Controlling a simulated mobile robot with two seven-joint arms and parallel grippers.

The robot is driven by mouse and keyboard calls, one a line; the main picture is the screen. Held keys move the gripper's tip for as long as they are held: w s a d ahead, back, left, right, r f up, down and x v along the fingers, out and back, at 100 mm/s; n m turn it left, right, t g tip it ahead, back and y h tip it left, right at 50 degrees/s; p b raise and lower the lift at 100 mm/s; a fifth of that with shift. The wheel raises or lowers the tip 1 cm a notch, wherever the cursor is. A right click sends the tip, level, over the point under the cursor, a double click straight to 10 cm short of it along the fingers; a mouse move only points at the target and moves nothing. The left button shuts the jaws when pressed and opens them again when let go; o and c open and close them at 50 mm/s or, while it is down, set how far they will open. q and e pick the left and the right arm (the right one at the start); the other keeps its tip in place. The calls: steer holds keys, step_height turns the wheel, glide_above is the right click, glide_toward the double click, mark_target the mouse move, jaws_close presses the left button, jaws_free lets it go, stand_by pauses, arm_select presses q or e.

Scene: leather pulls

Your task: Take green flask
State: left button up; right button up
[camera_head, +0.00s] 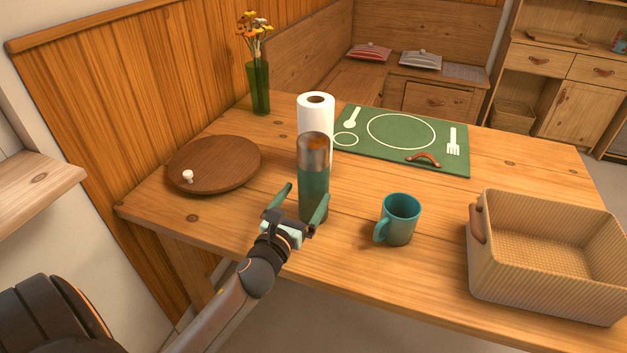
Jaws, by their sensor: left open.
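The green flask (314,187) stands upright on the wooden table, with a brown, copper-like top and a dark green body. My left gripper (304,203) is open at the lower part of the flask, with one finger to its left and the other at its right side. I cannot tell whether either finger touches it. The flask's lower left part is close to the gripper. My right gripper is not in view.
A paper towel roll (316,112) stands right behind the flask. A teal mug (400,219) is to the right, and a wicker basket (546,290) is at the far right. A round wooden board (214,163) lies left. A green placemat (401,150) and a flower vase (258,87) are behind.

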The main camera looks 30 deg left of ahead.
mark_target(314, 184)
arm_select(q)
steer(key=x, duration=0.5)
steer(key=shift+d, duration=0.15)
jaws_close()
steer(key=shift+r, duration=0.25)
stand_by(0.5)
